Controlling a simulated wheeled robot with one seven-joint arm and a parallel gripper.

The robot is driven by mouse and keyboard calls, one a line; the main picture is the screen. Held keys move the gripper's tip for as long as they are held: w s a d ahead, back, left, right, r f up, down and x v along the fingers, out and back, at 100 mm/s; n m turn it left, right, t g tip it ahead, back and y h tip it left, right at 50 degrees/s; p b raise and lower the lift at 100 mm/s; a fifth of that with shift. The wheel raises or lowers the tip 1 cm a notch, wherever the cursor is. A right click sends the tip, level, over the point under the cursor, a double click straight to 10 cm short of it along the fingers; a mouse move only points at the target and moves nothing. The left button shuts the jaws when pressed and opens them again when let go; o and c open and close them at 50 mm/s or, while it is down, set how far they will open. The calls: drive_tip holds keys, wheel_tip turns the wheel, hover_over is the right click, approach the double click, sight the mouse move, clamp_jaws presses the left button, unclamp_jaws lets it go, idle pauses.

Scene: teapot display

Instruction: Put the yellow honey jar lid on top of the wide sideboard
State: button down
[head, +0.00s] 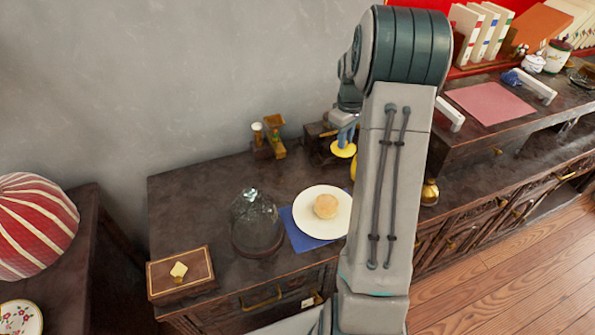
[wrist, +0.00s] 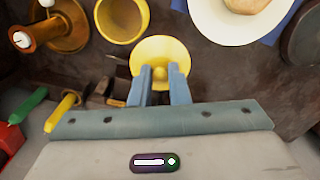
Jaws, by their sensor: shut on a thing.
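The yellow honey jar lid (wrist: 160,50) is a round disc with a knob. My gripper (wrist: 160,72) is shut on the knob, one blue finger on each side. In the head view the lid (head: 344,151) hangs under my gripper (head: 346,138), over the back of a dark cabinet top (head: 185,190). An open yellow pot (wrist: 122,18) shows beside the lid in the wrist view; in the head view my arm mostly hides it. A long, wide dark sideboard (head: 478,208) with drawers extends to the right, partly behind my arm.
A white plate (head: 338,215) with a bun (head: 326,206), a glass dome (head: 255,222) and a wooden box (head: 181,272) stand on the cabinet. Brass items (head: 273,135) stand at its back. A pink mat (head: 490,103) and books (head: 480,30) are at right.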

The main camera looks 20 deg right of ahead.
drive_tip(key=a+f, duration=0.2)
drive_tip(key=a, duration=0.1)
drive_tip(key=w+a+f, duration=0.1)
drive_tip(key=a+f, duration=0.1)
drive_tip(key=a, duration=0.2)
drive_tip(key=w+a+f, duration=0.1)
drive_tip(key=a+f, duration=0.1)
drive_tip(key=a, duration=0.2)
drive_tip(key=shift+w+f, duration=0.15)
drive_tip(key=shift+f, duration=0.2)
drive_tip(key=shift+a+f, duration=0.1)
drive_tip(key=shift+f, duration=1.95)
drive_tip(key=shift+f, duration=0.1)
drive_tip(key=shift+f, duration=0.15)
drive_tip(key=c, duration=1.4)
unclamp_jaws()
drive_tip(key=shift+o, duration=0.2)
drive_tip(key=shift+r, duration=0.2)
